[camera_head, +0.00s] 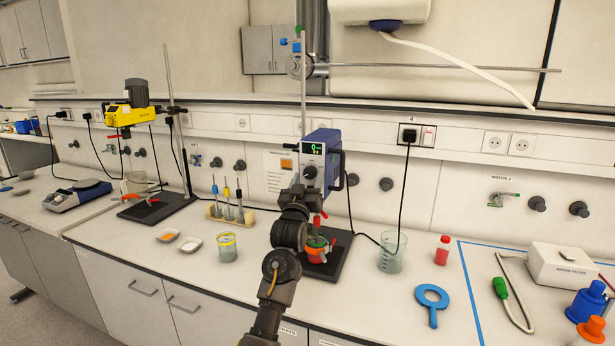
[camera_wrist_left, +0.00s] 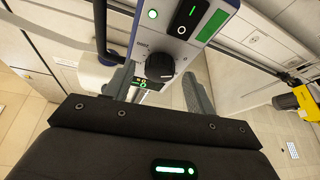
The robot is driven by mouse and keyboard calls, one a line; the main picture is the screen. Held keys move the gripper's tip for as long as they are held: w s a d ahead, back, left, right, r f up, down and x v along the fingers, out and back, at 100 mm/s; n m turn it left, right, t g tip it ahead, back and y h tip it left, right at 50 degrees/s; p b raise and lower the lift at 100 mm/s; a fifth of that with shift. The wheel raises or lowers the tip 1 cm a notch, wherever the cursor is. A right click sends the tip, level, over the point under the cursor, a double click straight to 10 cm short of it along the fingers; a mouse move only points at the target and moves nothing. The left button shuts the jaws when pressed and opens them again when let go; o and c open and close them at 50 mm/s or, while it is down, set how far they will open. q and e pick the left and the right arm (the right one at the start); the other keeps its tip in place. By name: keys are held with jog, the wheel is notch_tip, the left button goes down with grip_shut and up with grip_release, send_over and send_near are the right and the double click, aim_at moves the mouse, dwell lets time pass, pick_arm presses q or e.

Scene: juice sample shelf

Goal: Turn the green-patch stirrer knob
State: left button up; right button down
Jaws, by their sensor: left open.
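The blue stirrer (camera_head: 336,152) stands on its black base at the middle of the bench, with a lit green display. In the left wrist view its face shows a green patch (camera_wrist_left: 213,24) beside a switch. Its dark round knob (camera_head: 310,172) also shows in the left wrist view (camera_wrist_left: 159,67), with a small lit display partly below it. My left gripper (camera_head: 303,189) is in front of the stirrer. In the left wrist view its fingers are open, one on each side of the knob; I cannot tell whether they touch it. My right gripper is not in view.
A yellow stirrer (camera_head: 118,115) stands at the left. A small jar (camera_head: 227,249) and a rack (camera_head: 230,214) are to the left.

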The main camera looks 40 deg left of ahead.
pick_arm(q)
jog(key=shift+w+a, duration=0.1)
jog(key=shift+w, duration=0.05)
jog(key=c, duration=1)
jog(key=shift+o, duration=0.2)
jog(key=shift+m, duration=0.5)
jog(key=m+h, duration=0.1)
jog(key=m, duration=0.1)
jog(key=shift+a+m+t+h, duration=0.15)
jog(key=shift+m+t+h, duration=0.15)
jog(key=shift+m+t, duration=0.1)
jog(key=m+h, duration=0.1)
jog(key=m, duration=0.1)
jog(key=m+h, duration=0.2)
jog(key=m, duration=0.1)
jog(key=shift+a+t, duration=0.2)
jog(key=shift+t, duration=0.2)
jog(key=m+h, duration=0.1)
jog(key=m, duration=0.3)
jog(key=m+h, duration=0.2)
jog(key=m, duration=0.2)
jog(key=shift+a+r+g+h, duration=0.2)
jog(key=shift+g+h, duration=0.1)
jog(key=shift+g, duration=0.1)
jog(key=shift+s+m, duration=0.2)
jog(key=shift+m, duration=0.1)
